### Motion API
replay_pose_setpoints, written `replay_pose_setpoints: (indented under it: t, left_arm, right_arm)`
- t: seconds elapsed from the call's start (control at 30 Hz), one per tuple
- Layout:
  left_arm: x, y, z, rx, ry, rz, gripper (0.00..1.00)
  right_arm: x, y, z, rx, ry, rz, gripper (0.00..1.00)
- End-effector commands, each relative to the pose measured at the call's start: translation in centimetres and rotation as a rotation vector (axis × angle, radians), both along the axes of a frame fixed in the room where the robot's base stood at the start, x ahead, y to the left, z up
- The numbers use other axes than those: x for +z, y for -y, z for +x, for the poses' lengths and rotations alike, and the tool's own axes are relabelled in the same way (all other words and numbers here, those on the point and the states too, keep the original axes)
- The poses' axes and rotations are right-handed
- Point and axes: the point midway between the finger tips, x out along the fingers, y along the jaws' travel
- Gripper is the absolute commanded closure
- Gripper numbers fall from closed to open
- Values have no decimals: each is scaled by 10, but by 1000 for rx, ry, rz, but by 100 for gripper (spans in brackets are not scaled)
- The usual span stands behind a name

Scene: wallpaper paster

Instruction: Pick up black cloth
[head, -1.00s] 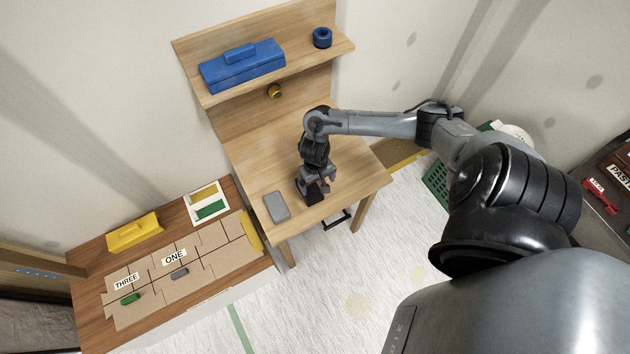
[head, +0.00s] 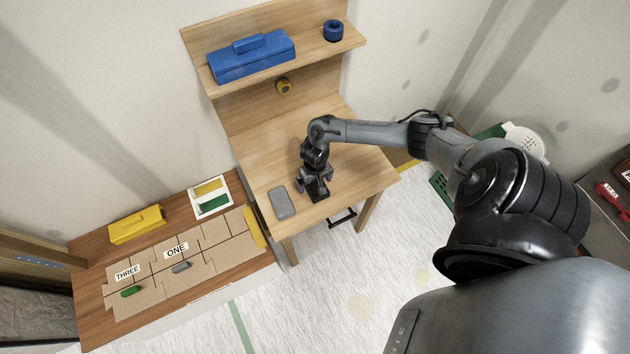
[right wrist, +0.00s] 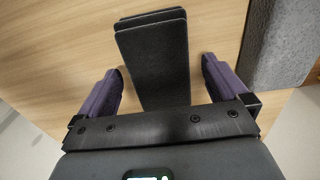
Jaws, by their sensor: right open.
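The black cloth (right wrist: 158,65) shows in the right wrist view as a dark, flat, layered rectangle on the wooden table (head: 345,185). In the head view the cloth (head: 318,193) lies near the table's front edge, partly hidden by my gripper. My right gripper (head: 315,182) is low over it, pointing down. In the right wrist view this gripper (right wrist: 163,72) is open, with one purple-padded finger on each side of the cloth and a visible gap to it. My left gripper is not in view.
A grey block (head: 282,203) lies close to the left of the gripper. A shelf above holds a blue toolbox (head: 252,58) and a blue roll (head: 333,31). A lower bench with cardboard pieces (head: 200,255) and a yellow box (head: 137,225) stands at left.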

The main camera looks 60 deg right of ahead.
Motion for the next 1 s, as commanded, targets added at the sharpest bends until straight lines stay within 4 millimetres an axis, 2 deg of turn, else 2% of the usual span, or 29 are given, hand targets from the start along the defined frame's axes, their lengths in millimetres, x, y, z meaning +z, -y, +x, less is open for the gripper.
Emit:
replay_pose_setpoints:
  t: [0.13, 0.43, 0.77, 1.0]
  left_arm:
    - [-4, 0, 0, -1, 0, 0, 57]
    - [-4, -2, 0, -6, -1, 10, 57]
    - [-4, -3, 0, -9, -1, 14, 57]
    - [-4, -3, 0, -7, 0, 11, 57]
  right_arm:
    - [-14, 0, -1, 0, -2, 1, 0]
    - [-16, 0, -1, 1, 0, 0, 2]
    - [-16, 0, -1, 1, 0, 0, 52]
    - [-15, 0, -1, 1, 0, 0, 54]
